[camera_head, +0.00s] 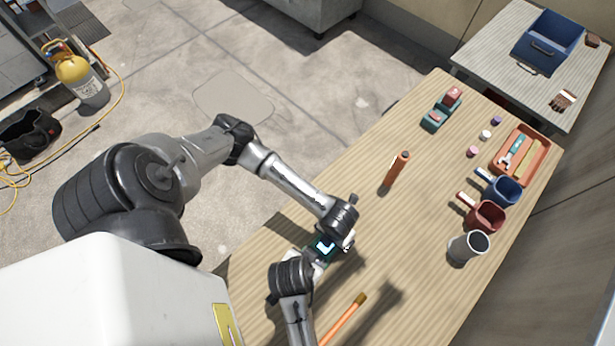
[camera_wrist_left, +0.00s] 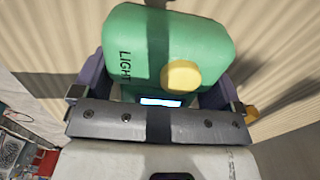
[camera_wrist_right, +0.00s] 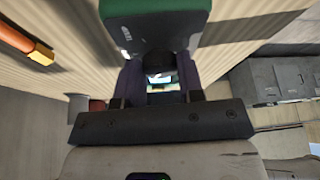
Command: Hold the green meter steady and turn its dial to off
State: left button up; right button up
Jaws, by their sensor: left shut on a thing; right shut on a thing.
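The green meter (camera_head: 324,246) is above the wooden table, between my two grippers, with a small lit screen (camera_wrist_left: 161,102). In the left wrist view its green body (camera_wrist_left: 135,45) carries the word LIGHT and a round yellow part (camera_wrist_left: 181,76). My left gripper (camera_head: 340,236) is shut on the meter, a finger on each side. My right gripper (camera_head: 309,264) is shut on a dark part (camera_wrist_right: 160,62), apparently the dial, beside the green body (camera_wrist_right: 150,22) in the right wrist view. The dial's setting is hidden by the fingers.
Blue, red and grey cups (camera_head: 468,248) and an orange tray (camera_head: 548,166) line the far right. The middle of the table is fairly clear.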

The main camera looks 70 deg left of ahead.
pick_arm(q)
jog(key=shift+a+f, duration=0.15)
jog(key=shift+f, duration=0.1)
pick_arm(e)
jog(key=shift+f, duration=0.1)
jog(key=n+g+y, duration=0.1)
jog(key=n, duration=0.2)
jog(key=n+g, duration=0.1)
jog(key=n, duration=0.2)
jog(key=shift+w+d+n+y, duration=0.2)
jog(key=shift+n+y, duration=0.1)
jog(key=shift+y, duration=0.1)
jog(key=n+g, duration=0.2)
jog(key=n, duration=0.3)
jog(key=shift+w+a, duration=0.1)
jog(key=shift+n, duration=0.3)
jog(key=o, duration=0.9)
jog(key=shift+o, duration=0.2)
jog(key=v, duration=1.2)
jog(key=shift+w, duration=0.1)
